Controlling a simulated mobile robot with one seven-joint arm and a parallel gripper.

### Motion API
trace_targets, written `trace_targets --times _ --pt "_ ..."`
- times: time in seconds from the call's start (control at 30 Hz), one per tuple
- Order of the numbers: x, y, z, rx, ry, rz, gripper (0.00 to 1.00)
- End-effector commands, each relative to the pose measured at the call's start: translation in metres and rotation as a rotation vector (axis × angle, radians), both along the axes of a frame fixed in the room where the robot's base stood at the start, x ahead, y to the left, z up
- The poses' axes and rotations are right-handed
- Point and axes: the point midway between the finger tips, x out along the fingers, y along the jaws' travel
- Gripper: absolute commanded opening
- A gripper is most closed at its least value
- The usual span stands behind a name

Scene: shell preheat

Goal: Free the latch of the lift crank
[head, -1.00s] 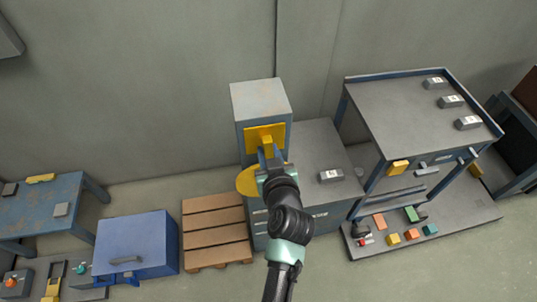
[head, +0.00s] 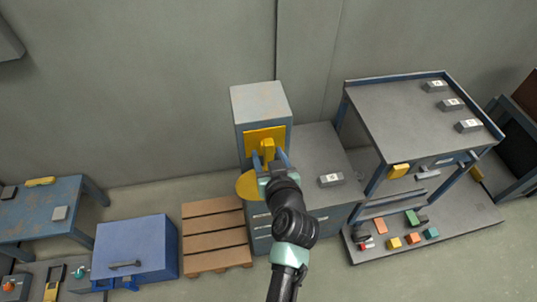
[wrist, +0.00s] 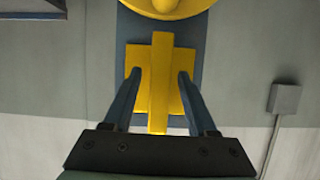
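A yellow plate (head: 254,137) with a yellow bar (head: 267,150) standing out from it is on the front of the grey-blue box. I take the bar for the latch, but no label shows. In the wrist view the bar (wrist: 160,85) runs between my fingers. My gripper (head: 270,158) is open, one finger on each side of the bar with visible gaps; it also shows in the wrist view (wrist: 160,76). A round yellow disc with a hub (wrist: 165,8) is at the top of the wrist view; in the head view the disc (head: 247,185) is partly behind my gripper.
The box (head: 260,103) stands by a grey cabinet top (head: 315,150) carrying a small labelled block (head: 331,180). A wooden pallet (head: 215,237) and a blue chest (head: 135,245) are at the left. A blue-framed table (head: 410,120) is at the right.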

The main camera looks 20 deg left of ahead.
Motion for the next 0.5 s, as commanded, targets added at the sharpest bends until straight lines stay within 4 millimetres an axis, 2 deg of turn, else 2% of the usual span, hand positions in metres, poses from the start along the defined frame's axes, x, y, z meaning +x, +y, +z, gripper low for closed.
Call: trace_targets --times 0.27,0.5 --pt "-0.002 -0.002 0.001 -0.001 -0.001 -0.001 0.57" --pt "-0.025 -0.018 0.011 0.0 -0.001 -0.003 0.57"
